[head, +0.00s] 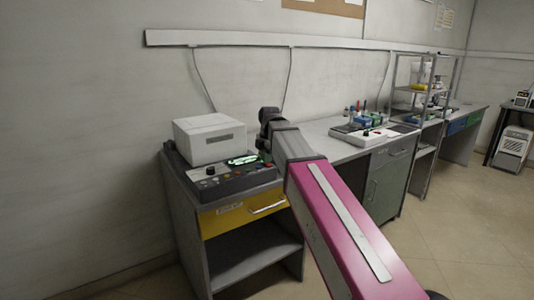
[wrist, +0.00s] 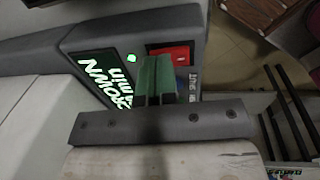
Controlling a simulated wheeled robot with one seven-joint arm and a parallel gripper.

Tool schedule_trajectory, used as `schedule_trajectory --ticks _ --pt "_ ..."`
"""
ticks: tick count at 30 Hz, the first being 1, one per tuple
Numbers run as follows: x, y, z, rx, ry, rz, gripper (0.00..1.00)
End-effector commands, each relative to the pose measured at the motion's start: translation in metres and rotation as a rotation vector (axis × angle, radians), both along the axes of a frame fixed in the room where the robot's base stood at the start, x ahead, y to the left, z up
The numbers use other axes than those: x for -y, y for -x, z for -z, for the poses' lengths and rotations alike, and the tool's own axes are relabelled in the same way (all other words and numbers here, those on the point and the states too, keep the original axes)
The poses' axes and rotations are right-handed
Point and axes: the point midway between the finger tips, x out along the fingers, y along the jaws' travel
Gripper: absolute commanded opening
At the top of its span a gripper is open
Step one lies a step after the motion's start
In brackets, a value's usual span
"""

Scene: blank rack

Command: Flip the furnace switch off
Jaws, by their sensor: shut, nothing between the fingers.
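The furnace (head: 210,139) is a pale grey box on the left bench, with a dark sloped control panel (head: 222,184) in front. In the wrist view, the red switch (wrist: 178,53) sits on the panel just beyond my fingertips. A small green lamp (wrist: 131,57) is lit beside it, next to a display with bright green lettering (wrist: 108,82). My gripper (wrist: 155,78) is shut and empty, its green fingers overlapping the switch's lower left in the picture. I cannot tell whether they touch it.
A yellow drawer (head: 235,213) with a handle is below the panel. To the right, the bench (head: 335,148) is clear up to a white tray (head: 362,135) with bottles. A metal shelf rack (head: 428,130) stands farther right. Open floor lies in front.

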Motion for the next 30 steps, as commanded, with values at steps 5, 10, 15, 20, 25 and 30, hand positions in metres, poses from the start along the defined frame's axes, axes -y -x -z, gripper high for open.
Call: schedule_trajectory --ticks 5,10,15,20,25,30 --pt "-0.0001 -0.0002 0.0013 0.000 0.000 0.000 0.00" --pt "-0.0001 -0.0001 0.0012 0.000 0.000 0.000 0.00" --pt "-0.0012 -0.0016 0.0068 -0.001 0.001 0.000 0.00" --pt "-0.0011 -0.0012 0.0074 -0.001 0.000 0.000 0.00" --pt "0.0003 0.0011 0.0079 -0.002 0.000 0.000 0.00" --pt "0.0046 0.0080 0.0071 -0.006 0.002 0.001 0.00"
